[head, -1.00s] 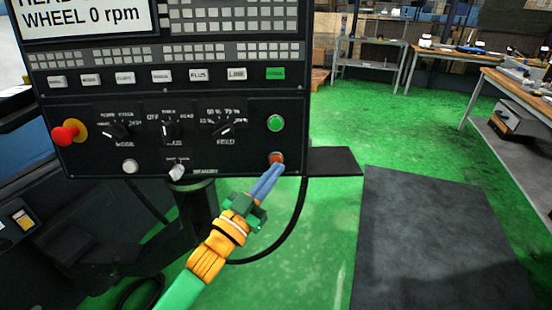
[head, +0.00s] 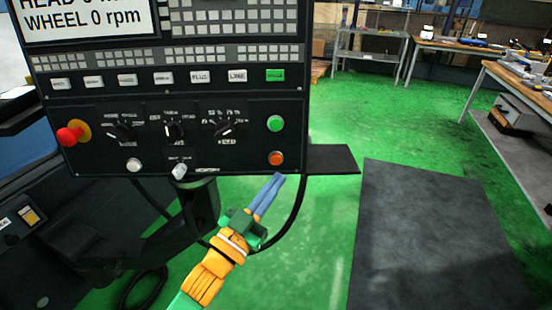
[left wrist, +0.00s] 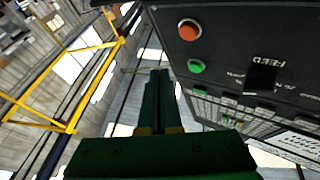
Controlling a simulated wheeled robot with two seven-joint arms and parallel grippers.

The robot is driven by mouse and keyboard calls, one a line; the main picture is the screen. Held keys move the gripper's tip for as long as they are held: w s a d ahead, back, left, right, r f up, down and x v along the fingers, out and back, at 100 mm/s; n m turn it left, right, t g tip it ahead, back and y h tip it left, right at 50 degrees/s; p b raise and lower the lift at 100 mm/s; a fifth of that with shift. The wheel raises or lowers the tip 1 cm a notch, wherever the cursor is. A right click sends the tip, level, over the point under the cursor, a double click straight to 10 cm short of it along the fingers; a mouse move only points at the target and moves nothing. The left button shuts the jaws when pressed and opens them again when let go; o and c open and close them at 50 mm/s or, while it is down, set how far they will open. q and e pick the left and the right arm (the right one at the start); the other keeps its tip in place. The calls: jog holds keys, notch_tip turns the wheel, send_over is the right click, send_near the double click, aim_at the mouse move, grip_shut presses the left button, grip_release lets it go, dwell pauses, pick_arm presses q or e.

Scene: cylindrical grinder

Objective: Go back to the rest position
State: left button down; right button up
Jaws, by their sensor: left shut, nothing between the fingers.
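My left gripper (head: 276,180) is shut and empty, its blue-grey fingers together just below the control panel (head: 240,160). The fingertips are a little below the orange button (head: 276,158), apart from it. The green button (head: 275,123) sits above the orange one. In the left wrist view my shut fingers (left wrist: 158,75) point past the panel's edge, with the orange button (left wrist: 189,29) and green button (left wrist: 196,66) to their right. My right gripper is not in view.
A red emergency knob (head: 72,133) sticks out at the panel's left. A dark shelf (head: 333,159) juts out right of the panel. A dark mat (head: 430,235) lies on the green floor (head: 390,120). Workbenches (head: 515,85) stand at the back right. A cable hangs behind my left arm.

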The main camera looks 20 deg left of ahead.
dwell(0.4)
pick_arm(q)
jog(key=a+f+n+g+y, duration=0.25)
jog(key=f+g+y, duration=0.2)
jog(key=f, duration=1.75)
jog(key=s+a+f+g, duration=0.1)
jog(key=s+f+g, duration=0.25)
jog(key=f, duration=0.45)
jog(key=s+a+f+g, duration=0.1)
jog(key=s+f+g, duration=0.1)
jog(key=s+f, duration=0.35)
jog(key=s+f+g, duration=0.3)
jog(key=s+f, duration=0.2)
jog(key=s, duration=0.4)
jog(key=s+f+g+y, duration=0.1)
jog(key=s+f+g, duration=0.2)
jog(key=s+f, duration=0.3)
jog(key=s+f+g+y, duration=0.1)
jog(key=s+f+g, duration=0.2)
jog(key=s, duration=1)
notch_tip(320, 180, down, 3)
jog(key=shift+a+f+g, duration=0.2)
jog(key=shift+a+g, duration=0.1)
jog(key=shift+n, duration=0.25)
